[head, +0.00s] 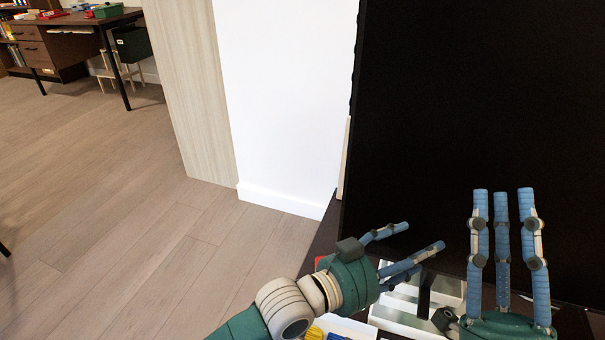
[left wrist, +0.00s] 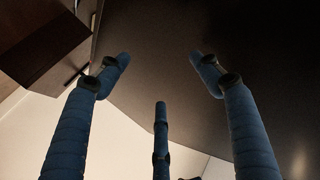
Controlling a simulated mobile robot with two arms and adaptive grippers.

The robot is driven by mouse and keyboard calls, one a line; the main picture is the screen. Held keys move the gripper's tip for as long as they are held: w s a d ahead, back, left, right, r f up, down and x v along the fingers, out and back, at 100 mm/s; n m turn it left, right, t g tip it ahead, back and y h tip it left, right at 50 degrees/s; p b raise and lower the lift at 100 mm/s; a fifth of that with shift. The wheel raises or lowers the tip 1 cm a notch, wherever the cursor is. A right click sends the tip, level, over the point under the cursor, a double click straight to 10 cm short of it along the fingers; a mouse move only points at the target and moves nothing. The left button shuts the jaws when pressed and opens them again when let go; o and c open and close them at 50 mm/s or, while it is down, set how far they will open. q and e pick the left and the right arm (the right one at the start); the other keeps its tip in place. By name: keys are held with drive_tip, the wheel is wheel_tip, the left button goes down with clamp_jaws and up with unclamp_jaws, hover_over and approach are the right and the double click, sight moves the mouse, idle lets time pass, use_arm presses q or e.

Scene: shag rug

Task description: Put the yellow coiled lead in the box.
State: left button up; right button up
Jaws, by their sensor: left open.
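My left gripper (head: 418,243) reaches in from the left over the low dark furniture top, with its blue fingers spread and nothing between them. In the left wrist view its fingers (left wrist: 160,75) are apart and empty, facing a dark surface. My right gripper (head: 502,200) is at the right, fingers pointing up, spread and empty. A small yellow thing (head: 314,332) shows at the bottom edge, below my left arm; I cannot tell whether it is the coiled lead. No box can be made out for certain.
A large black panel (head: 470,110) stands right behind my grippers. White tray-like things (head: 345,326) and a red item (head: 320,263) lie partly hidden under my left arm. A desk (head: 75,40) stands far left. The wooden floor (head: 120,190) at left is clear.

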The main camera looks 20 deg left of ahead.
use_arm(q)
drive_tip(key=s+a+r+n+t+y, duration=0.2)
drive_tip(key=s+a+r+n+t, duration=0.2)
drive_tip(key=a+r, duration=0.5)
drive_tip(key=s+a+r+n+t+y, duration=0.2)
drive_tip(key=s+a+r+n+t, duration=0.2)
drive_tip(key=a+r+t, duration=0.5)
wheel_tip(320, 180, up, 3)
drive_tip(key=shift+s+a+f+y, duration=0.1)
drive_tip(key=shift+s+a+y, duration=0.25)
drive_tip(key=shift+s, duration=0.5)
drive_tip(key=shift+w+d, duration=0.1)
